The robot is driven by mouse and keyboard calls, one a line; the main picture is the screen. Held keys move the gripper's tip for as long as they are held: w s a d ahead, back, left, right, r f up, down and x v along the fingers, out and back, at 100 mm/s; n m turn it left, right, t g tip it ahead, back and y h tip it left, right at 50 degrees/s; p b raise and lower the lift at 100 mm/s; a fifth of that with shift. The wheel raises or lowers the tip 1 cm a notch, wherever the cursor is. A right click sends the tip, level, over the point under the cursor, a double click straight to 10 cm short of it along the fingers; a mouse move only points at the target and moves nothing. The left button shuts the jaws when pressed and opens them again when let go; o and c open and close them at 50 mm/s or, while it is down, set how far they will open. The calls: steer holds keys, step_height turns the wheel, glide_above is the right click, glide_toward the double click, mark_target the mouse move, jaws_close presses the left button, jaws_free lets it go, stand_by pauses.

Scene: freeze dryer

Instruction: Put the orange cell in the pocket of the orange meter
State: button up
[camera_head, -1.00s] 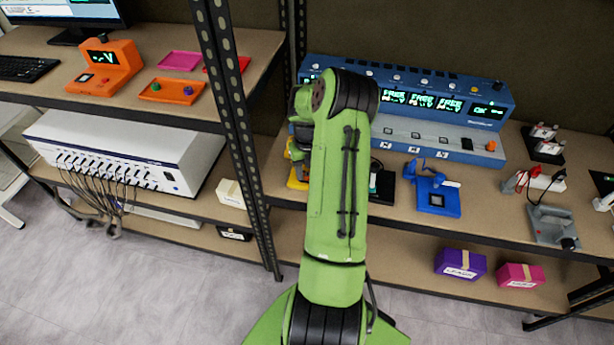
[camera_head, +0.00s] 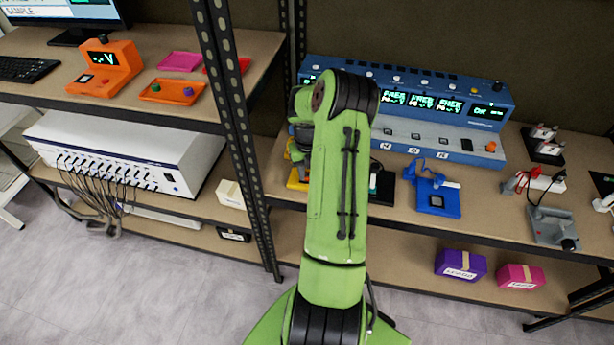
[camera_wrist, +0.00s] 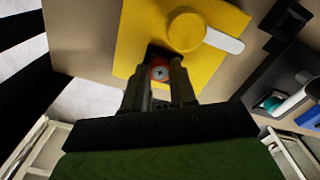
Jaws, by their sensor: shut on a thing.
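My gripper (camera_wrist: 160,78) points at the yellow meter (camera_wrist: 140,40) in the wrist view. It is shut on the orange cell (camera_wrist: 159,71), a small orange-red piece with a grey cross-marked face. The cell is at the dark square pocket on the yellow meter; I cannot tell whether it is inside or just above. In the head view my arm hides the gripper, the cell and most of the yellow meter (camera_head: 296,181). The orange meter (camera_head: 104,68) stands on the upper left shelf, with a small dark pocket (camera_head: 86,78) at its front.
An orange tray (camera_head: 168,97) with knobs and a pink tray (camera_head: 180,61) lie right of the orange meter. A dark shelf post (camera_head: 225,95) stands between the two shelves.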

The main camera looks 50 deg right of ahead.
steer(key=shift+r, duration=0.1)
steer(key=shift+r+p, duration=1.7)
steer(key=shift+r, duration=0.75)
